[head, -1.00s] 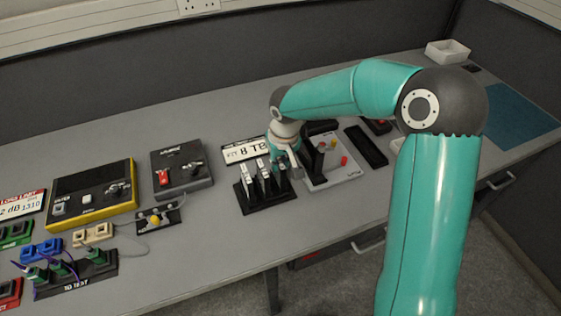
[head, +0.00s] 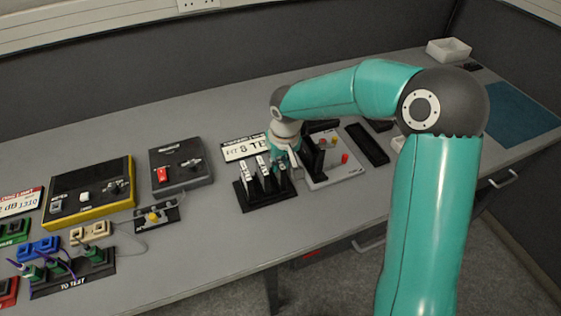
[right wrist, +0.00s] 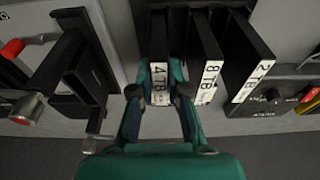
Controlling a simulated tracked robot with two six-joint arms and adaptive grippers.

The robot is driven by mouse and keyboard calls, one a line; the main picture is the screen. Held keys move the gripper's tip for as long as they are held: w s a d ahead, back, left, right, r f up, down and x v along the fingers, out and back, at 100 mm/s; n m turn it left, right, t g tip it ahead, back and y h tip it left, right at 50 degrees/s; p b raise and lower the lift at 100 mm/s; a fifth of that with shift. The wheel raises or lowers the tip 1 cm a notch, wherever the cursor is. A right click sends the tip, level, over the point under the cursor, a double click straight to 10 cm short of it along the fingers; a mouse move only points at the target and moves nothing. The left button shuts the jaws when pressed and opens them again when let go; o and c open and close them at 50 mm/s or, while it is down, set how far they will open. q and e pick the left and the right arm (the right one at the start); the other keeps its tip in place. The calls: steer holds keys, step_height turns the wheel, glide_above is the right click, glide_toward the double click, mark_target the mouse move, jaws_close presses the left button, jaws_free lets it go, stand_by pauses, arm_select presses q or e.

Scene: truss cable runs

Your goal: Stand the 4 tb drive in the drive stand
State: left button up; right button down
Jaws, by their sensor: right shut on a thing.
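The 4 TB drive (right wrist: 160,84) is a thin dark upright slab with a white edge label. My right gripper (right wrist: 160,93) is shut on it, one finger on each side; it also shows in the head view (head: 287,168). The 8 TB drive (right wrist: 209,82) and the 2 TB drive (right wrist: 254,80) stand beside it in a row. In the head view the black drive stand (head: 272,203) is under the drives and the gripper. I cannot tell whether the 4 TB drive's lower end rests in its slot. My left gripper is out of view.
A pale plate (head: 345,172) with a black upright fixture and coloured knobs lies close right of the stand. A dark box with a red switch (head: 182,168), a yellow-edged box (head: 88,195) and a small toggle panel (head: 157,215) stand left. Clear bench lies in front.

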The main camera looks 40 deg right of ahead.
steer(key=c, duration=0.7)
jaws_free()
steer(key=shift+c, duration=0.2)
steer(key=shift+r, duration=0.1)
steer(key=shift+r+p, duration=2.55)
steer(key=shift+r, duration=1.15)
